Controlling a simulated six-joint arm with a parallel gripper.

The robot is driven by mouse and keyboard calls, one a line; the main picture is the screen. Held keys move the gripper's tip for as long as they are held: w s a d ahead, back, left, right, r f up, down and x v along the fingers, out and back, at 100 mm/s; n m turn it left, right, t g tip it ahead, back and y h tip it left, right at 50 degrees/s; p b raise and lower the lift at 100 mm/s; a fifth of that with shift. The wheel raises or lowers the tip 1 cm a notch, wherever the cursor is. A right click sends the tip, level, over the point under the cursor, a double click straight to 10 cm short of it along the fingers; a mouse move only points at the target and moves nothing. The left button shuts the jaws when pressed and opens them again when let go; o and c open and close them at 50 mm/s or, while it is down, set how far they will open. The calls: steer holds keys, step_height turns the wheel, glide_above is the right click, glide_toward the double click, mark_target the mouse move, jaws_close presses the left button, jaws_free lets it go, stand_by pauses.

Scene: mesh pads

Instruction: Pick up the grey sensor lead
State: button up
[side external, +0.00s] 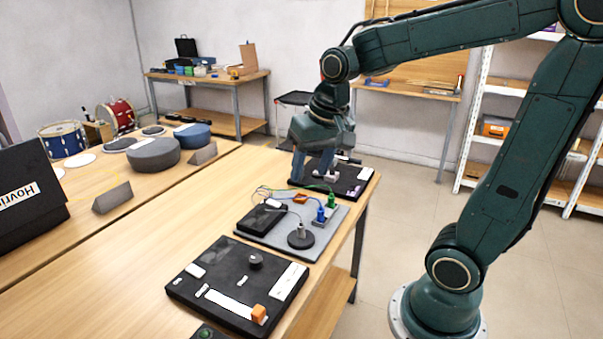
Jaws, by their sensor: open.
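The grey sensor lead (300,231) appears to be the small grey plug standing upright on a round black base, on the grey board (275,239). A thin pale wire runs from it toward a black box (262,219). A blue plug (321,214) and a green plug (332,200) stand on the same board to its right and behind it. My gripper (312,174) is open and points down over the far black board (350,183), behind the grey board and apart from the grey lead. What lies between its fingers is partly hidden.
A nearer black panel (212,304) carries a knob and an orange block. The wooden table (165,232) left of the boards is clear. Grey pads and a dark case (30,205) sit farther left.

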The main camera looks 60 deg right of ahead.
steer(key=w+d+f+m+g, duration=0.2)
steer(key=w+d+f+m, duration=0.25)
steer(key=w+d, duration=0.2)
steer(key=m+g, duration=0.1)
steer(key=m, duration=0.3)
glide_above(301, 226)
steer(key=d, duration=0.1)
step_height(301, 226, down, 10)
steer(key=shift+w+r+y, duration=0.15)
steer(key=shift+r+y, duration=0.05)
steer(key=shift+y, duration=0.1)
steer(key=shift+f, duration=4.3)
steer(key=shift+f, duration=0.1)
steer(key=shift+f, duration=2.5)
